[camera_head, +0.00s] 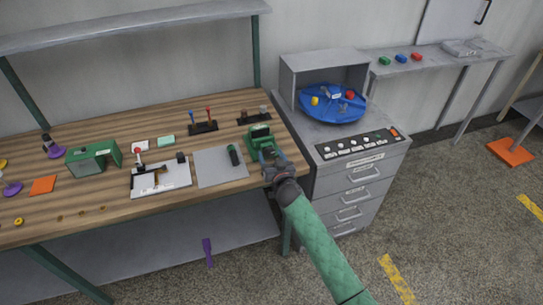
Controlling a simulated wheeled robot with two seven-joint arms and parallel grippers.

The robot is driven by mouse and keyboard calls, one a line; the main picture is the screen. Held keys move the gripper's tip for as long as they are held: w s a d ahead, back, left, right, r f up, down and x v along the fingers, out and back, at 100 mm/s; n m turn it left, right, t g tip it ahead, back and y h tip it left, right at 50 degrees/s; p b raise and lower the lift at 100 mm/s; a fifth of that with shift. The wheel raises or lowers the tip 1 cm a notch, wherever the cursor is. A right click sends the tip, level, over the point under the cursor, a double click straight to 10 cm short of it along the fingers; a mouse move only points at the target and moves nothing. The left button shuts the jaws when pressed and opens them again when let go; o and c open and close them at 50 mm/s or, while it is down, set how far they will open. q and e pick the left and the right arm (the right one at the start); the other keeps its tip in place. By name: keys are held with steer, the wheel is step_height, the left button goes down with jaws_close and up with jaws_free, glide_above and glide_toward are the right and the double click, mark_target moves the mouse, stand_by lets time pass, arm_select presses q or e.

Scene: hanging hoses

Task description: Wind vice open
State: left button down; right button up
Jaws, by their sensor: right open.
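The green vice (260,134) stands near the right end of the wooden workbench (100,209). My right gripper (269,157) is at the vice's near side, at the bench's right edge, with its green-sleeved arm coming in from the lower right. Its jaws are open. The vice's handle is small and partly hidden by the gripper, so I cannot tell whether the fingers touch it or how far apart the vice jaws are. My left gripper is not in view.
A grey drawer cabinet (337,187) stands close on the right, with a blue turntable (340,112) on top. A shelf (130,24) hangs above the bench.

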steer(key=shift+c, duration=0.2)
steer(key=c, duration=0.9)
steer(key=shift+c, duration=0.2)
steer(key=shift+n, duration=0.3)
